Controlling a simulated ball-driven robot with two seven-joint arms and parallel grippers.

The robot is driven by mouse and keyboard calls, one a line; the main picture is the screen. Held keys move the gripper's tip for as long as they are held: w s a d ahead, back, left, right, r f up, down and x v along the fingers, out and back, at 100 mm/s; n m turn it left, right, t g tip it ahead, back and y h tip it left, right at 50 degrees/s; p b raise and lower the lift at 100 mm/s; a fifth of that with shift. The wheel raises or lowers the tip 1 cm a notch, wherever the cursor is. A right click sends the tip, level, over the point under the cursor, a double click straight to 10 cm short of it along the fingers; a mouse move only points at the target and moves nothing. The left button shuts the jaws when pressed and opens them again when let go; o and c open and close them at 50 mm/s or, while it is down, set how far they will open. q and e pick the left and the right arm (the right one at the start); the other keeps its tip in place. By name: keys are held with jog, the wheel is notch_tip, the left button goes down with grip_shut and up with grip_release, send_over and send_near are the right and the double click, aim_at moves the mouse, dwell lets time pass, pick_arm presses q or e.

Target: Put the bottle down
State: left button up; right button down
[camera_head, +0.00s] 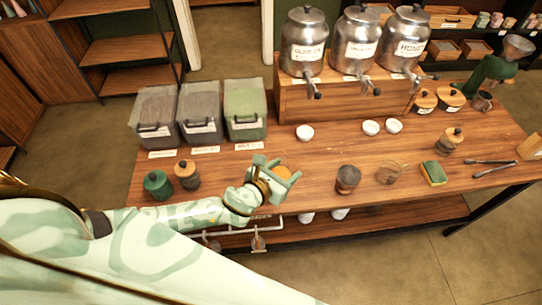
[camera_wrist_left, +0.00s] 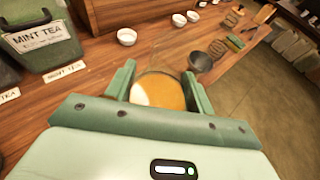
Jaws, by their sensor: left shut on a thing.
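My left gripper (camera_head: 280,172) is over the front part of the wooden table (camera_head: 320,180), shut on the bottle (camera_head: 283,173). In the head view only a small orange patch of the bottle shows between the green fingers. In the left wrist view the bottle (camera_wrist_left: 160,90) sits between both fingers of the gripper (camera_wrist_left: 157,92), with an orange and whitish part near the palm and a faint clear glass outline beyond. Whether its base touches the table cannot be told. My right gripper does not show.
Three lidded bins (camera_head: 201,112) stand behind left. A dark cup (camera_head: 348,178), a coiled item (camera_head: 390,172) and a sponge (camera_head: 434,173) lie to the right. White bowls (camera_head: 305,132) stand behind. Bare tabletop surrounds the gripper.

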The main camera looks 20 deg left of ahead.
pick_arm(q)
jog(key=w+a+f+b, duration=0.1)
jog(key=a+f+b, duration=0.2)
jog(key=a+f, duration=0.1)
jog(key=w+a+f+b, duration=0.2)
jog(key=a+f+b, duration=0.1)
jog(key=f, duration=0.1)
jog(key=w+a+f+b, duration=0.1)
jog(key=a+f+b, duration=0.2)
jog(key=a+f, duration=0.1)
jog(key=shift+w+a+f, duration=0.25)
jog(key=shift+a, duration=0.1)
jog(key=shift+r, duration=0.15)
jog(key=o, duration=0.9)
jog(key=shift+f, duration=0.25)
jog(key=o, duration=0.3)
jog(key=shift+o, duration=0.2)
jog(key=shift+r, duration=0.1)
